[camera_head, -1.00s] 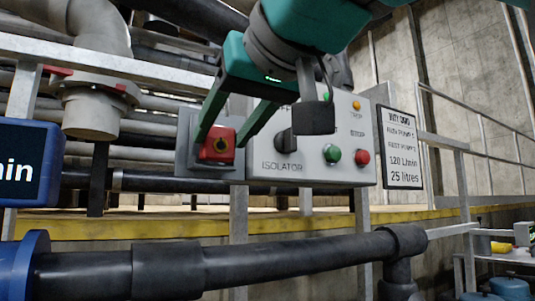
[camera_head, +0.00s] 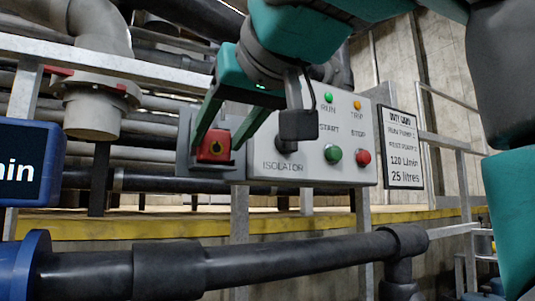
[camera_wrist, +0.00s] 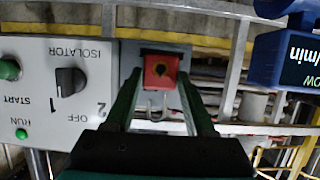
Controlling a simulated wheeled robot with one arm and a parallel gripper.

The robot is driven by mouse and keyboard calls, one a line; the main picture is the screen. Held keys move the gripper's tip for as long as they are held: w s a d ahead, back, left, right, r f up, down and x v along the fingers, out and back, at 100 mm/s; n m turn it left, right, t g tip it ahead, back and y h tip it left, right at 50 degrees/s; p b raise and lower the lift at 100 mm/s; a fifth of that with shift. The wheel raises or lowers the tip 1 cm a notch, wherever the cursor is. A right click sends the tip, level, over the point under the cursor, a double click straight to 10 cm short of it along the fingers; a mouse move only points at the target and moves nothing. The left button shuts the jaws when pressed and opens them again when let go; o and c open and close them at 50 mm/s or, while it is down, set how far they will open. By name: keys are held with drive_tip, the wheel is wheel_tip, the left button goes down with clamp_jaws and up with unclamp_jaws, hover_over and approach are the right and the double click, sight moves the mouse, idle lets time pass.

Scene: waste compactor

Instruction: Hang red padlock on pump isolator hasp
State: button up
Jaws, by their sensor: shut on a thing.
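A red padlock (camera_head: 212,148) with a yellow keyhole sits between the fingertips of my gripper (camera_head: 216,146), which is shut on it. It shows against a grey plate (camera_head: 183,158) left of the isolator panel. In the wrist view, which is upside down, the padlock (camera_wrist: 160,68) is between the fingertips (camera_wrist: 162,76), and a pale U-shaped shackle (camera_wrist: 157,105) extends from its body. The black isolator knob (camera_wrist: 70,80) is on the panel beside it. I cannot make out the hasp clearly or tell whether the padlock touches the plate.
The grey control panel (camera_head: 315,170) carries green and red buttons and lamps. A blue flow display (camera_head: 55,165) stands at the left. A thick black pipe (camera_head: 290,258) crosses in front, below.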

drive_tip(key=shift+f, duration=0.25)
idle(0.4)
drive_tip(key=o, duration=1.3)
drive_tip(key=shift+c, duration=0.3)
drive_tip(key=shift+c, duration=0.2)
